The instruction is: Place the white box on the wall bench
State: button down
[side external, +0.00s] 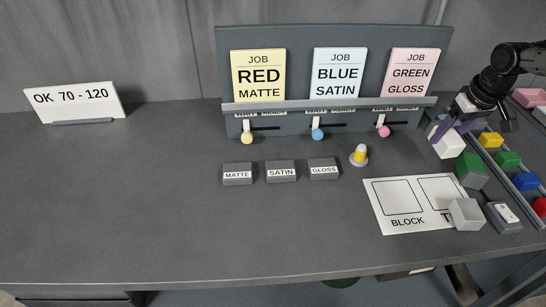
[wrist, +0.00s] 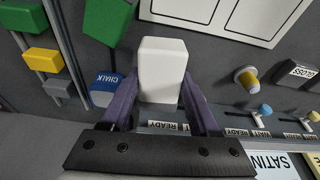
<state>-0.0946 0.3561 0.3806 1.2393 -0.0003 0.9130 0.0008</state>
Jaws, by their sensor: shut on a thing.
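The white box (side external: 448,144) is between the purple fingers of my gripper (side external: 450,128), at the right of the side view. In the wrist view the white box (wrist: 162,68) stands out between the fingers of my gripper (wrist: 161,98), which is shut on it. The grey bench (side external: 150,210) runs across the side view below the box. I cannot tell whether the box touches the bench or hangs just above it. A second pale block (side external: 466,214) sits by the printed white sheet (side external: 405,225).
A green block (side external: 471,170) is close by the held box. Rails with coloured blocks (side external: 508,159) are at the right. A job board (side external: 335,60) with cards and sliders stands at the back. A yellow-topped knob (side external: 360,155) and label blocks (side external: 281,171) lie mid-bench. The left bench is mostly clear.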

jog(key=s+a+r+n+t+y, duration=0.1)
jog(key=s+a+n+t+y, duration=0.2)
jog(key=s+a, duration=0.45)
jog(key=s+a+n+t+y, duration=0.2)
jog(key=s+a+t+y, duration=0.3)
jog(key=a, duration=0.6)
jog(key=s+r+n+t+y, duration=0.2)
jog(key=s+r+y, duration=0.1)
jog(key=s, duration=0.6)
jog(key=s+r+n+t+y, duration=0.1)
jog(key=s+r+y, duration=0.15)
jog(key=s, duration=0.55)
jog(key=w+a+f, duration=0.9)
jog(key=a, duration=0.1)
jog(key=shift+w+a+f, duration=0.3)
jog(key=shift+a+f, duration=0.15)
jog(key=shift+f, duration=1.55)
